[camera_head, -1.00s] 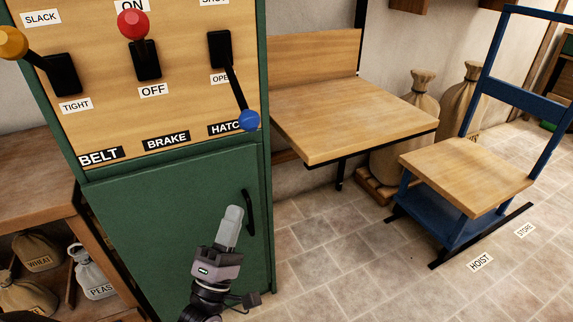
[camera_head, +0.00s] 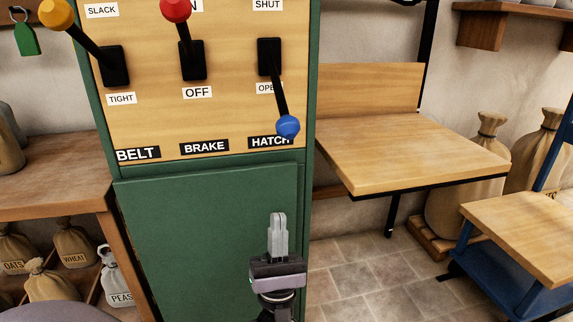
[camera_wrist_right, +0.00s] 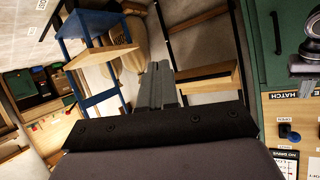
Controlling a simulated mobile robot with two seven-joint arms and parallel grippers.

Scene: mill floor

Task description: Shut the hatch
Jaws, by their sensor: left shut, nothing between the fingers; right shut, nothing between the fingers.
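The hatch lever with its blue knob (camera_head: 288,126) is on the wooden panel (camera_head: 235,115) of the green cabinet. It points down past the OPEN label, with the SHUT label (camera_head: 268,5) above. My left gripper (camera_head: 279,222) is shut and empty, pointing up in front of the cabinet door, below the blue knob and apart from it. It also shows in the right wrist view at the upper right (camera_wrist_right: 303,50). My right gripper (camera_wrist_right: 156,75) is shut and empty in its own wrist view, away from the panel. It is not seen in the head view.
The red brake lever (camera_head: 175,10) and yellow belt lever (camera_head: 56,14) stand up left of the hatch lever. A wooden fold-down table (camera_head: 410,150) juts out right of the cabinet. A shelf with sacks is at left.

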